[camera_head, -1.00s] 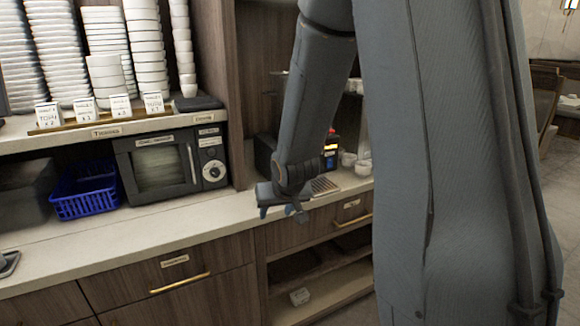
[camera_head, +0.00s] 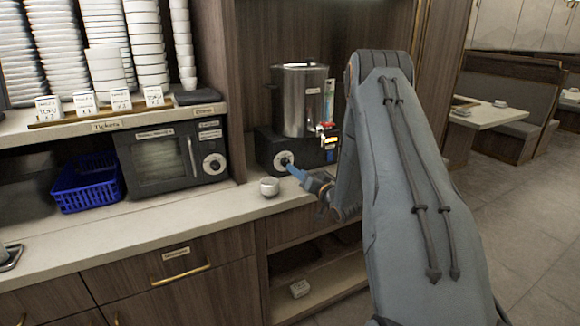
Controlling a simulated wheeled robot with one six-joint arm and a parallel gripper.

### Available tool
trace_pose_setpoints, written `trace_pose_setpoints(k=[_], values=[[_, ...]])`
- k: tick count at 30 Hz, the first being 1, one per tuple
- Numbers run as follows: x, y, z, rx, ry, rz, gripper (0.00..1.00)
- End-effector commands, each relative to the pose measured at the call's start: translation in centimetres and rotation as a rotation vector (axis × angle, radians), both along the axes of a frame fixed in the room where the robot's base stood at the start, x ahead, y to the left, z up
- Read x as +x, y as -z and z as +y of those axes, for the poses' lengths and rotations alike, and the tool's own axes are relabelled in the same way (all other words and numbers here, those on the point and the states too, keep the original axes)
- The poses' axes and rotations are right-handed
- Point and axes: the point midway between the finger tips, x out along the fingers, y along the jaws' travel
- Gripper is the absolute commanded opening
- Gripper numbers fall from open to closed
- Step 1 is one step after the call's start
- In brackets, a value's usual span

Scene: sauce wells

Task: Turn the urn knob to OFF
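The steel urn (camera_head: 304,98) stands on a black base (camera_head: 268,145) on the counter, right of the microwave. The urn knob (camera_head: 284,160) is a round dial with a pale ring and dark centre on the front of the base. Its marks are too small to read. My gripper (camera_head: 290,168) points left at the knob, its blue fingertips at or very near the dial's right side. I cannot tell whether they touch or grip it. The finger gap is not visible. A tap with a red part (camera_head: 327,126) is on the urn's right.
A small white cup (camera_head: 269,186) stands on the counter just below the knob. The microwave (camera_head: 168,158) with its own dial and a blue basket (camera_head: 88,186) are to the left. Stacked white bowls (camera_head: 143,45) fill the shelf above. Counter (camera_head: 150,228) in front is mostly clear.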

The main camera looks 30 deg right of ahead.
Motion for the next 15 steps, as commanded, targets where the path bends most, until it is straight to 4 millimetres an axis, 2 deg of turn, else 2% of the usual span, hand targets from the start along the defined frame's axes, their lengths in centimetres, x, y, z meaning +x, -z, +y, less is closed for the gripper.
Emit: trace_pose_setpoints(k=[9, 15], values=[[4.8, -0.2, 0.6, -0.002, -0.001, 0.001, 0.47], [6.3, -0.1, 0.7, -0.001, 0.000, 0.002, 0.47]])
